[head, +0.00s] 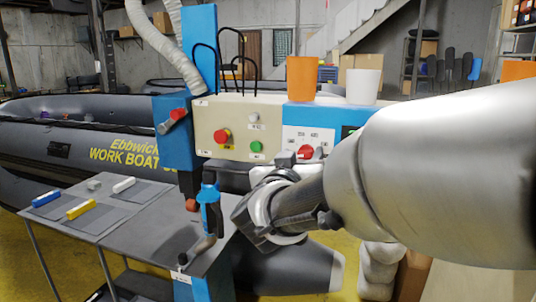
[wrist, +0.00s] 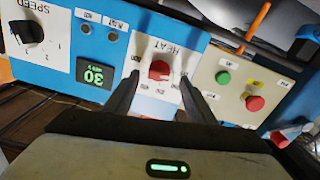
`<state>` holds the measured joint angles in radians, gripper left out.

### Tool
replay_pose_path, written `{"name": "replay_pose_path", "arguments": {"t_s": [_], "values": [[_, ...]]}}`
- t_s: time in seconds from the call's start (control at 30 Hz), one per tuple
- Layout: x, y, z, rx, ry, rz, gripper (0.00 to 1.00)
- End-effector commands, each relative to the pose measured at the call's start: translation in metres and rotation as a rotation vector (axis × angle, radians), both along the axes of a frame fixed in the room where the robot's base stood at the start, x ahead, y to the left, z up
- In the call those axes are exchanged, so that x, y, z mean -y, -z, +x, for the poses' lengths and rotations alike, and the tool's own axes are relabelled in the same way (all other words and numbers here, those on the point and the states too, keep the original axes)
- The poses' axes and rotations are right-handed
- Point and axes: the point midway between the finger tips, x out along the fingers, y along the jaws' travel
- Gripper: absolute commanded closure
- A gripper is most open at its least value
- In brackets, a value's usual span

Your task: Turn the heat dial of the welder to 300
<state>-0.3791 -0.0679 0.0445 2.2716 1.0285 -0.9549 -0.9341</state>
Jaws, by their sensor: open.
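The welder's heat dial is a red knob (wrist: 159,70) on a white plate marked HEAT (wrist: 170,40), with numbers around it too small to read surely. In the head view the red dial (head: 307,152) shows on the welder's front, partly hidden by my arm. My gripper (wrist: 159,77) is open, one dark finger on each side of the dial in the wrist view. I cannot tell whether the fingers touch it. In the head view my gripper (head: 284,160) is close to the panel, just left of the dial.
Beside the dial are a green button (wrist: 223,77), a red stop button (wrist: 255,103), a display with green digits (wrist: 95,75) and a black speed knob (wrist: 27,31). Orange (head: 301,78) and white (head: 363,86) cups stand on the welder. A grey table (head: 150,232) stands below.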

Motion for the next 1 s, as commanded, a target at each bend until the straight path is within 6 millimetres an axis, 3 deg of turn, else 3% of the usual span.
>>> {"name": "replay_pose_path", "arguments": {"t_s": [0.17,0.43,0.77,1.0], "values": [[-0.0001,0.0,-0.0001,0.0,0.0,0.0,0.49],[0.0,0.0,0.0,0.0,0.0,0.0,0.91],[0.0006,0.0005,0.0,0.02,0.001,0.052,0.91],[0.0021,0.0018,-0.0002,0.073,0.002,0.199,0.9]]}}
